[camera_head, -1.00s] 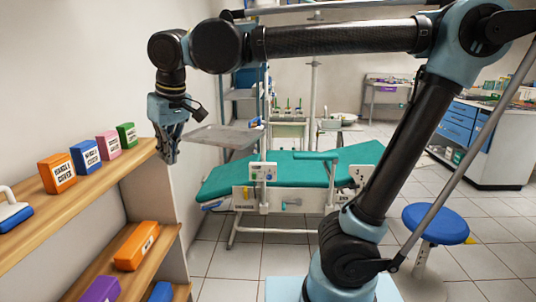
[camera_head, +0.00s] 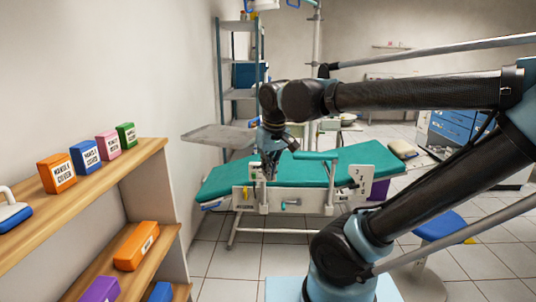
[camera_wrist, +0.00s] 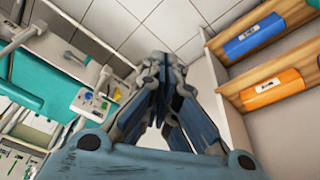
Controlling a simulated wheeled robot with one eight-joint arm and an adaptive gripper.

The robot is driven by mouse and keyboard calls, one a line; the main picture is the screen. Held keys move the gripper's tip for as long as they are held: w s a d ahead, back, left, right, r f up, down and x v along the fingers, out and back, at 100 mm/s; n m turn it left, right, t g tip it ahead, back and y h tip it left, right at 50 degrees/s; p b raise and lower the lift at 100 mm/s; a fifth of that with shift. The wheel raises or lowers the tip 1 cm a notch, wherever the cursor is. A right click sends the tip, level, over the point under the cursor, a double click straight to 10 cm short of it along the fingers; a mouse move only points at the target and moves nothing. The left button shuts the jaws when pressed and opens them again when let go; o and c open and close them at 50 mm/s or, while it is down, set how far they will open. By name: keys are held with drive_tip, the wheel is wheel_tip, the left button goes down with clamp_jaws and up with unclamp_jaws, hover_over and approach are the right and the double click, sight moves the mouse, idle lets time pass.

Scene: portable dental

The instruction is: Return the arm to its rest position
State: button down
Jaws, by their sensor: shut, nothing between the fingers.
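My gripper (camera_head: 268,165) hangs below my wrist in the head view, in front of the teal dental chair (camera_head: 225,179) and near its white side panel. It is right of the wooden shelf and apart from it. In the wrist view my gripper (camera_wrist: 168,68) points toward the tiled floor. Its fingers meet at the tips and hold nothing.
The wooden shelf (camera_head: 130,160) at left carries an orange box (camera_head: 57,173), a blue box (camera_head: 86,156), a pink box (camera_head: 108,145) and a green box (camera_head: 127,134). A metal tray (camera_head: 218,136) is beside my wrist. A blue stool (camera_head: 440,224) stands at right.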

drive_tip(key=s+d+f+m, duration=0.2)
drive_tip(key=s+d+f, duration=0.1)
drive_tip(key=d+f, duration=0.4)
drive_tip(key=s+d+f+m+h, duration=0.1)
drive_tip(key=s+d+f+m, duration=0.2)
drive_tip(key=d+f, duration=0.4)
drive_tip(key=d, duration=0.4)
drive_tip(key=shift+d+f+m, duration=0.3)
drive_tip(key=shift+d, duration=0.1)
drive_tip(key=shift+w+f, duration=0.2)
drive_tip(key=shift+w, duration=0.2)
